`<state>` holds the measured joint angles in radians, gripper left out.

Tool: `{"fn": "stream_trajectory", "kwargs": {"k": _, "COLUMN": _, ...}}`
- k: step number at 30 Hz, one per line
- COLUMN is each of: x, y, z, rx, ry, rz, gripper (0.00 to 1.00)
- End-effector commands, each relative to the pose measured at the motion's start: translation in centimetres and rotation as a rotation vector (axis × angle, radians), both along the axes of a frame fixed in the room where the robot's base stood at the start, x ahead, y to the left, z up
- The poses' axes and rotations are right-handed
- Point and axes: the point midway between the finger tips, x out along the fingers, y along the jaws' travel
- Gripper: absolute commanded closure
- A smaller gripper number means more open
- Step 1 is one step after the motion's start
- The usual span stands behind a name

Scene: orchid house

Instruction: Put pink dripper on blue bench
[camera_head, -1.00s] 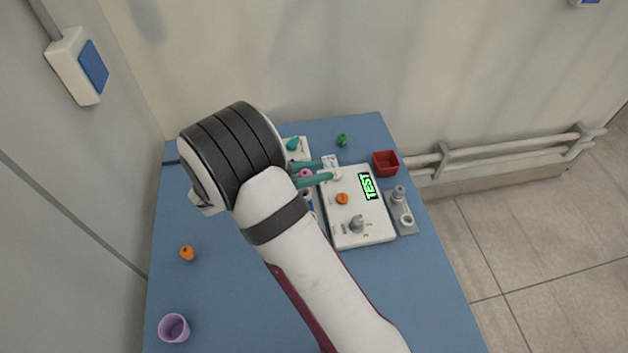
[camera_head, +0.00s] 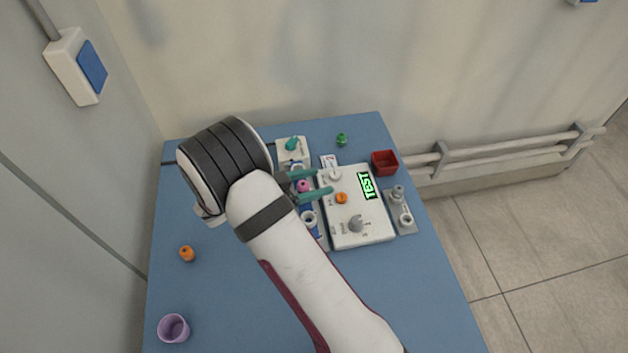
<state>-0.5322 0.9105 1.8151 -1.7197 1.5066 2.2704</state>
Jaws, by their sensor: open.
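The pink dripper (camera_head: 303,186) is a small pink piece on a narrow holder strip, left of the white box marked TEST. My gripper (camera_head: 323,181) is open, with teal fingers reaching right over the strip towards the box. The pink dripper shows between the fingers, near their base. I cannot tell whether either finger touches it. The blue bench (camera_head: 230,290) is the large blue tabletop under everything. My arm hides part of its middle.
The white TEST box (camera_head: 365,232) has an orange knob (camera_head: 341,198) and a grey dial. A teal dripper (camera_head: 292,143), green piece (camera_head: 341,139), red box (camera_head: 385,162), grey fittings plate (camera_head: 407,226), orange piece (camera_head: 187,253) and purple cup (camera_head: 173,327) stand around. The bench's front is clear.

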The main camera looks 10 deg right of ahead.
Motion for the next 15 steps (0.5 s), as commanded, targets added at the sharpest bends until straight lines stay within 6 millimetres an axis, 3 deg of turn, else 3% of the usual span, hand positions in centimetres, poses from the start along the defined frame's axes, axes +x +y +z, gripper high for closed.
{"fn": "stream_trajectory", "kwargs": {"k": 5, "x": -0.6, "y": 1.7, "z": 0.6, "rx": 0.001, "ry": -0.002, "rz": 0.005, "gripper": 0.39}}
{"fn": "stream_trajectory", "kwargs": {"k": 15, "x": -4.0, "y": 10.0, "z": 3.7, "rx": 0.002, "ry": -0.003, "rz": 0.005, "gripper": 0.39}}
